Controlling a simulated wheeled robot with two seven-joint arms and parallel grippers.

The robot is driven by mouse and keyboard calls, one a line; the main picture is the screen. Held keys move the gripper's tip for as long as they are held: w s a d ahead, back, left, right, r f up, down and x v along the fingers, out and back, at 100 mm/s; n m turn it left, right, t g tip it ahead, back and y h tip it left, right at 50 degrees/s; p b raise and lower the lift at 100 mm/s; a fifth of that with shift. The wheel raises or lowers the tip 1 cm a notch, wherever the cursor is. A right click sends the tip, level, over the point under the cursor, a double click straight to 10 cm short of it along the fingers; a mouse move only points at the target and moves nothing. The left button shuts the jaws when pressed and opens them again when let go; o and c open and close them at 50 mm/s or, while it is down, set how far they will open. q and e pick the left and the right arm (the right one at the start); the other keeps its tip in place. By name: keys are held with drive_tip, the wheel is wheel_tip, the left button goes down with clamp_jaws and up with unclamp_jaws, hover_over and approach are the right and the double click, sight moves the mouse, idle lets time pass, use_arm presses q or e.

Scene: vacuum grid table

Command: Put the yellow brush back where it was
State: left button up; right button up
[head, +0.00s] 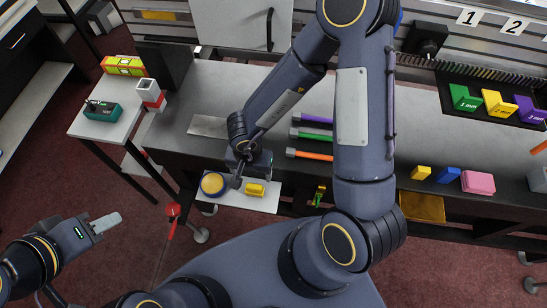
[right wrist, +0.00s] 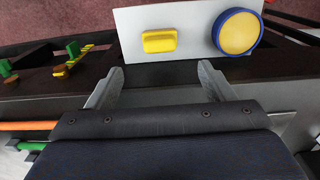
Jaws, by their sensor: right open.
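A small yellow block-shaped object (head: 256,190), which looks like the yellow brush, lies on a low white panel (head: 230,201) at the table's front edge. It also shows in the right wrist view (right wrist: 159,40). My right gripper (head: 250,178) is open and empty. In the right wrist view its two fingertips (right wrist: 161,68) stand apart, just short of the panel, with the yellow object beyond them and nothing between them. My left gripper (head: 106,223) is at the lower left, away from the table. I see its fingers side-on and cannot tell their gap.
A round blue-and-yellow object (head: 213,184) sits beside the yellow object on the panel. Several coloured-handled tools (head: 310,135) lie on the table (head: 215,85). Yellow, blue and pink blocks (head: 478,182) stand to the right. A side table (head: 105,140) holds a green tool and a level.

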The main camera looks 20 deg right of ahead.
drive_tip(key=w+d+r+n+t+y, duration=0.1)
drive_tip(key=w+r+t+y, duration=0.25)
drive_tip(key=r, duration=0.75)
drive_tip(key=w+d+r+n+t+y, duration=0.15)
drive_tip(key=w+r+t, duration=0.3)
drive_tip(key=r, duration=0.55)
drive_tip(key=s+r+n+y, duration=0.2)
drive_tip(key=s+r, duration=0.3)
drive_tip(key=s, duration=0.1)
drive_tip(key=s+d+f+g+h, duration=0.2)
drive_tip(key=s+d, duration=0.6)
drive_tip(key=s, duration=0.4)
drive_tip(key=shift+s+d+f+h, duration=0.15)
drive_tip(key=shift+s+d+h, duration=0.05)
drive_tip(key=shift+h, duration=0.4)
drive_tip(key=shift+n, duration=0.25)
